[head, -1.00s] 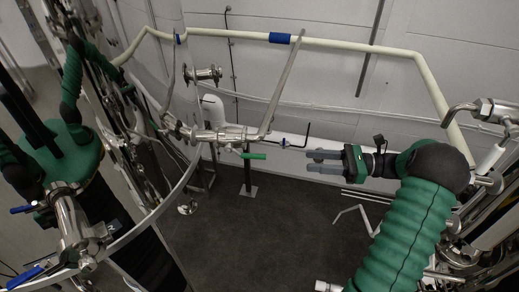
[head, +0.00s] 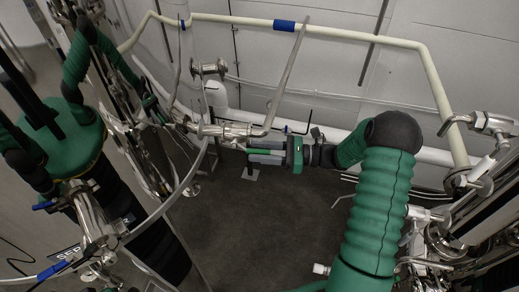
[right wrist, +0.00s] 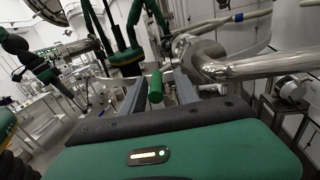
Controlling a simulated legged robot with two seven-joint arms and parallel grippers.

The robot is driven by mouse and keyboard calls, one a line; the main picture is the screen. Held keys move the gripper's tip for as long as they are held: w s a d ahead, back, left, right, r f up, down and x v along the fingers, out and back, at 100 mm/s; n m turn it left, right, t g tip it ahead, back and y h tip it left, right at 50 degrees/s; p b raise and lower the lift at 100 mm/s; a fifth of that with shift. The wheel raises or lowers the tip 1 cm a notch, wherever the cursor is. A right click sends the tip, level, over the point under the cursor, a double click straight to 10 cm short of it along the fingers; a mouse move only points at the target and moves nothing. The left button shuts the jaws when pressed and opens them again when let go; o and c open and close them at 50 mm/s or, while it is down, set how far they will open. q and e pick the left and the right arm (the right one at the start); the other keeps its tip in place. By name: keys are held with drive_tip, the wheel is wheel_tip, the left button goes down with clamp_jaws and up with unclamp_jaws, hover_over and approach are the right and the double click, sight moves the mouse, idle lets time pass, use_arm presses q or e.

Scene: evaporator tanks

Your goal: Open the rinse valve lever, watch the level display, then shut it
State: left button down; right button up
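The rinse valve lever has a green handle (right wrist: 155,87), which stands between the two fingers of my right gripper (right wrist: 158,92) in the right wrist view. Gaps show on both sides of it, so the fingers are open around it and not closed on it. In the head view my right gripper (head: 265,153) points left, just below the steel valve and pipe fittings (head: 225,131), and its fingers largely hide the handle. My left gripper cannot be made out. I cannot make out a level display.
A steel pipe (right wrist: 255,66) runs close to the right finger in the right wrist view. A cream pipe (head: 345,38) with a blue band crosses the wall behind. Shiny steel with green and dark shapes fills the left. The dark floor (head: 240,230) below is clear.

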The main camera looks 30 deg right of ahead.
drive_tip(key=shift+s+r, duration=0.15)
drive_tip(key=shift+s, duration=0.05)
clamp_jaws()
drive_tip(key=shift+r, duration=0.15)
idle(0.9)
